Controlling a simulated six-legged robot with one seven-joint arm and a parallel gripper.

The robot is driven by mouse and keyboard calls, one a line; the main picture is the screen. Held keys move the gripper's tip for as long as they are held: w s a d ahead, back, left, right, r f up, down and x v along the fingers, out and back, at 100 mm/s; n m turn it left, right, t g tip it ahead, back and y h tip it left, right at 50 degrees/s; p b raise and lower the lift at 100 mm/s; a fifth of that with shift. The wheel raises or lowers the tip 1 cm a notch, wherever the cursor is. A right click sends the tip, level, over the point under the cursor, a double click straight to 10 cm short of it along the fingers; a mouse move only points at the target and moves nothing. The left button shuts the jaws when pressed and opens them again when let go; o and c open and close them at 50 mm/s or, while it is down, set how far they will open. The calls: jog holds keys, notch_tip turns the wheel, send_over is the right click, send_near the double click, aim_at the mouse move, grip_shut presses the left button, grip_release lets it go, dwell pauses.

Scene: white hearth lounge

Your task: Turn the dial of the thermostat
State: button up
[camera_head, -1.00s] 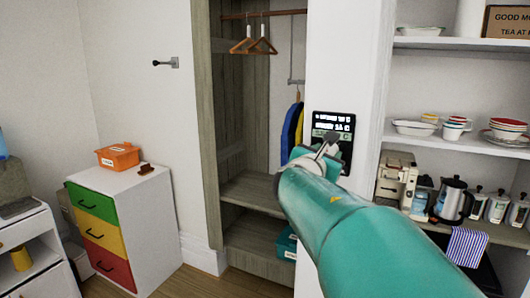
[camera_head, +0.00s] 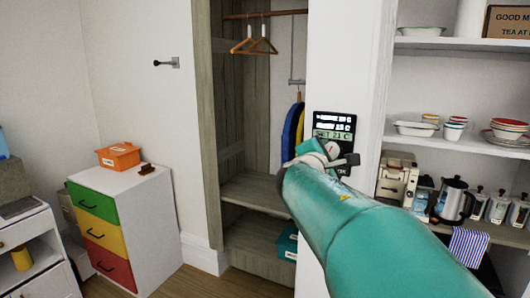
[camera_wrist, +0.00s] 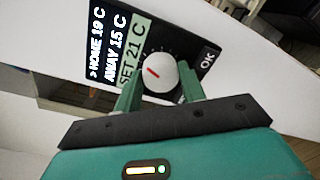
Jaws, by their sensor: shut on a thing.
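The thermostat (camera_head: 347,121) is a black panel on the white wall post. It also shows tilted in the wrist view (camera_wrist: 103,62), with lines reading HOME 19 C, AWAY 15 C and a highlighted SET 21 C. Its dial (camera_wrist: 160,72) is a round white knob with a red mark, beside an OK label. My gripper (camera_wrist: 160,85) is shut on the dial, one green finger on either side. In the head view my gripper (camera_head: 334,162) is at the panel's lower part and hides some of it.
An open wardrobe (camera_head: 208,150) with hangers stands left of the thermostat. Shelves (camera_head: 470,141) with dishes and a coffee machine (camera_head: 393,176) are to the right. A drawer cabinet (camera_head: 150,225) with an orange box (camera_head: 118,156) stands farther left.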

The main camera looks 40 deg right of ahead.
jog(key=shift+m, duration=0.3)
jog(key=o, duration=1)
jog(key=v, duration=1.3)
jog(key=shift+s+a, duration=0.15)
jog(key=shift+a, duration=0.25)
